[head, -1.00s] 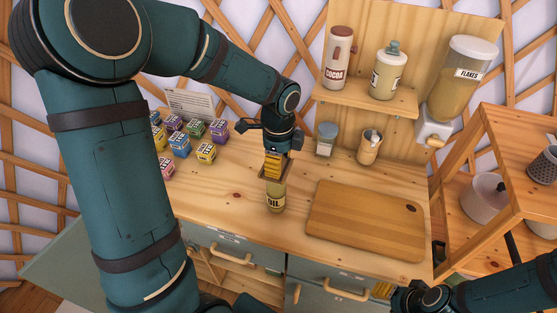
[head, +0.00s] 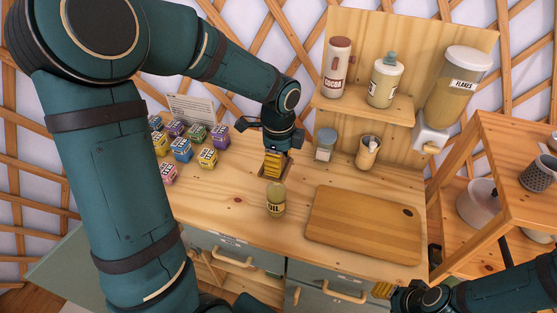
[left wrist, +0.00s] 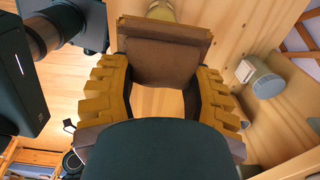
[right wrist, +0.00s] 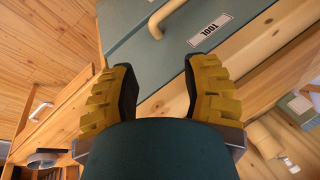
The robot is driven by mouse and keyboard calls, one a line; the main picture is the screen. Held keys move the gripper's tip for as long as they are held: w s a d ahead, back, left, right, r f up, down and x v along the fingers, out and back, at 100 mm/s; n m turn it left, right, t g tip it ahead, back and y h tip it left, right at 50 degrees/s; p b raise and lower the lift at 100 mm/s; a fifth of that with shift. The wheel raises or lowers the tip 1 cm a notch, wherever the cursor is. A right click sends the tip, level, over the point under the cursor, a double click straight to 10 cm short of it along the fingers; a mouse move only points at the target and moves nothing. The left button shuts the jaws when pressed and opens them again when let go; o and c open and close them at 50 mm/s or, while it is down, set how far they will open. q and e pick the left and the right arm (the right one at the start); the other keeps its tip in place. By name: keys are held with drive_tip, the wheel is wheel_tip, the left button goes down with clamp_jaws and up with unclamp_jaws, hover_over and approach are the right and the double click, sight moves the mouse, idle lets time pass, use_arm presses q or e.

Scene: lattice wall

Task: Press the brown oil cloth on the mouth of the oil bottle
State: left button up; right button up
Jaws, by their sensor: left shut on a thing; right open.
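The oil bottle (head: 276,204), yellowish with an OIL label, stands upright on the wooden counter in the head view. My left gripper (head: 272,168) points down just behind and above the bottle's top, apart from it in the picture. It is shut on the brown oil cloth (left wrist: 165,58), a stiff-looking brown piece between the yellow fingers in the left wrist view. Part of the bottle (left wrist: 161,11) shows beyond the cloth's edge there. The cloth is mostly hidden in the head view. My right gripper (right wrist: 160,88) is open and empty by the drawer fronts.
A cutting board (head: 365,225) lies right of the bottle. A glass jar (head: 325,145) and a wooden cup (head: 368,152) stand behind. Several small coloured boxes (head: 182,149) sit at the left. A shelf (head: 365,103) holds containers. A wooden rack (head: 490,150) stands at the right.

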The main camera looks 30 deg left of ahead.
use_arm(q)
drive_tip(key=shift+r+p, duration=0.5)
drive_tip(key=shift+r, duration=0.3)
drive_tip(key=shift+r+p, duration=0.5)
drive_tip(key=shift+r, duration=0.6)
